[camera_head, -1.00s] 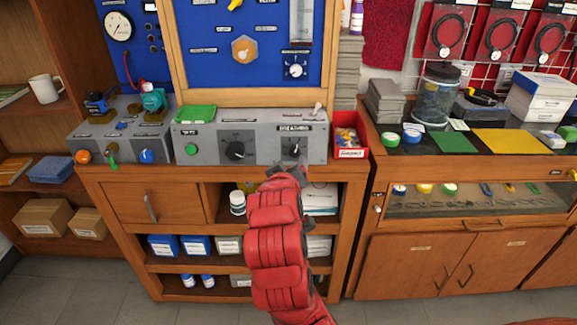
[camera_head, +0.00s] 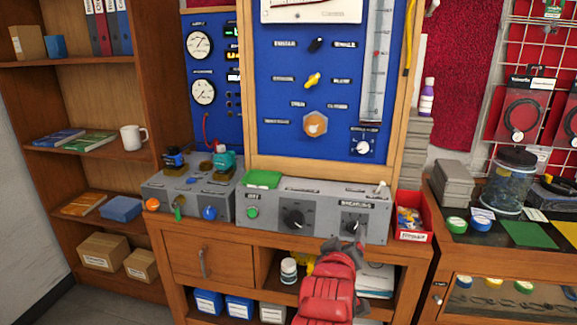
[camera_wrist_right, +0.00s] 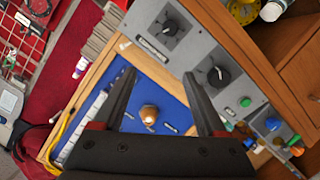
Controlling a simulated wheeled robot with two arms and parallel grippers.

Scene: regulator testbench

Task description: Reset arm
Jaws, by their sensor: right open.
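My right gripper (camera_head: 343,246) is in front of the grey control box on the bench, close to the right-hand black knob (camera_head: 354,227) in the head view. In the right wrist view the gripper (camera_wrist_right: 160,95) is open, with nothing between its two dark fingers. The grey control box (camera_head: 270,222) carries a green button, two black knobs and a toggle switch (camera_head: 379,187) at its right top. The right wrist view shows both black knobs beyond the fingers, apart from them. My left gripper is not in view.
A blue panel (camera_head: 285,130) with gauges and knobs stands behind the box. A red bin (camera_head: 410,214) sits right of the box. A smaller valve box (camera_head: 190,195) stands left. Shelves (camera_head: 85,160) hold a white mug. A glass-front counter (camera_head: 510,260) is at the right.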

